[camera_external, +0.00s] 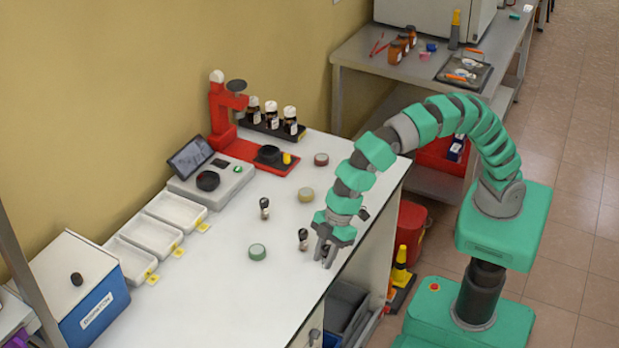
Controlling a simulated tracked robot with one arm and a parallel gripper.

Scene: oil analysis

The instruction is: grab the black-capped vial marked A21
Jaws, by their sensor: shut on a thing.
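My gripper (326,258) points down over the front right part of the white bench (225,290). It is shut on a small dark-capped vial (326,250), mostly hidden between the fingers. A second black-capped vial (303,239) stands upright just left of my gripper, apart from it. A third black-capped vial (264,208) stands farther back and left. The markings on the vials are too small to read, so I cannot tell which is A21.
Several round lids, one green (257,252), lie on the bench. White trays (150,233), a scale (208,181), a red stand (222,115) and a rack of brown bottles (270,124) line the wall side. A blue-fronted box (82,285) stands at left. The bench's right edge is close to my gripper.

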